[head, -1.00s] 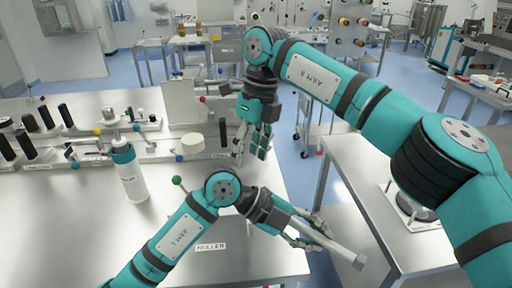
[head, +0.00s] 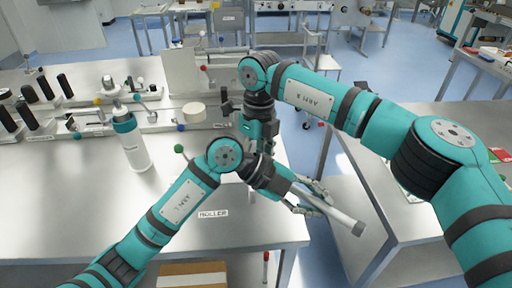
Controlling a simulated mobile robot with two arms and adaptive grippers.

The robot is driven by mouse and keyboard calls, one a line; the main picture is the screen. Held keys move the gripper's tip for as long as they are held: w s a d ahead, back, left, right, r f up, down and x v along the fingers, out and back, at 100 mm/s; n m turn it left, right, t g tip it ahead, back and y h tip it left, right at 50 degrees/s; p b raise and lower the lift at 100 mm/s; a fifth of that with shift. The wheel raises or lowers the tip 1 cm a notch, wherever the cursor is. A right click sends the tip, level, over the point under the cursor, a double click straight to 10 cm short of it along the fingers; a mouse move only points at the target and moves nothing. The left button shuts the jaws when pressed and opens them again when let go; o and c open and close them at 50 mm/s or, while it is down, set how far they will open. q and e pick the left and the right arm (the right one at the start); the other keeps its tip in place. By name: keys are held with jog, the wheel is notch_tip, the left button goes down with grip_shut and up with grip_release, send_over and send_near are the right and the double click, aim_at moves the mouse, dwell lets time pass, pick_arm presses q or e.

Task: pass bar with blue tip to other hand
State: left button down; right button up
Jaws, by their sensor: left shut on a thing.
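The bar (head: 341,217) is a pale grey cylinder with a darker grey end at lower right. No blue tip shows; its other end is hidden by the gripper and arm. My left gripper (head: 315,200) is shut on the bar and holds it tilted, just past the right edge of the steel table (head: 240,225). My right gripper (head: 262,135) hangs pointing down behind my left wrist, apart from the bar. Its fingertips are mostly hidden, so I cannot tell whether it is open.
A white bottle with a teal cap (head: 132,145) stands on the table at left. A rack with dark rollers (head: 65,82) and a pale round block (head: 194,112) stand behind it. A second steel table (head: 375,225) is at right, across a floor gap. A cardboard box (head: 193,273) shows below.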

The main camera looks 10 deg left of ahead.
jog(key=shift+f, duration=0.15)
grip_shut()
pick_arm(q)
jog(key=c, duration=1.1)
grip_release()
